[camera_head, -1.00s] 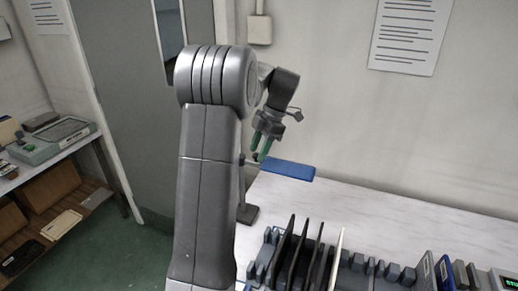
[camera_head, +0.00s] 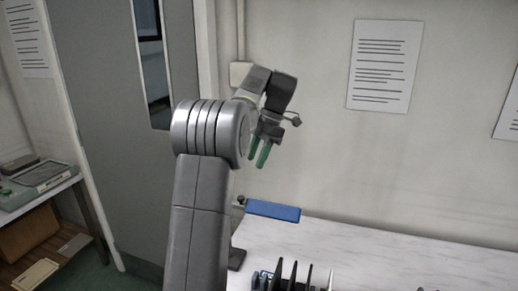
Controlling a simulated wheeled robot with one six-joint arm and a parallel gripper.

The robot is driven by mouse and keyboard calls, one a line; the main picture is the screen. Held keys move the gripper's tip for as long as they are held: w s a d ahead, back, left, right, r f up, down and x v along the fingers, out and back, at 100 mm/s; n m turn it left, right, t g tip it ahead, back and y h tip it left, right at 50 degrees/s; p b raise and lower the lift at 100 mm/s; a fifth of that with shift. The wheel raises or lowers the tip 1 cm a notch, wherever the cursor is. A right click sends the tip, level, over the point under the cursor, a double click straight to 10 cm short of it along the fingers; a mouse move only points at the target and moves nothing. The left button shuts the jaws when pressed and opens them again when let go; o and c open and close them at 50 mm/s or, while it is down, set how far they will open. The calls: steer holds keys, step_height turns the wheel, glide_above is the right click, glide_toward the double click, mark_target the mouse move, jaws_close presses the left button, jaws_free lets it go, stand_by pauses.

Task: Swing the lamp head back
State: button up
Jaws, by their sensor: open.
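The lamp head (camera_head: 272,210) is a flat blue bar above the back left of the white table. Its left end meets a small dark joint (camera_head: 240,200). The dark foot of the stand (camera_head: 237,258) shows at the table's left edge, and my arm hides most of the post. My gripper (camera_head: 258,158) has green fingers that point down with a gap between them. It is empty and appears above the lamp head, apart from it.
A rack with dark upright panels (camera_head: 292,277) stands at the front of the white table (camera_head: 375,250). The table's back right is clear. A wall with a paper sheet (camera_head: 384,66) is behind. A grey door is at the left.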

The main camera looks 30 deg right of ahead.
mark_target(241, 197)
steer(key=shift+p+v, duration=0.3)
steer(key=shift+v, duration=0.65)
steer(key=shift+f, duration=0.1)
steer(key=b+x, duration=0.1)
steer(key=x, duration=1.3)
steer(key=shift+a, duration=0.1)
steer(key=shift+r, duration=0.25)
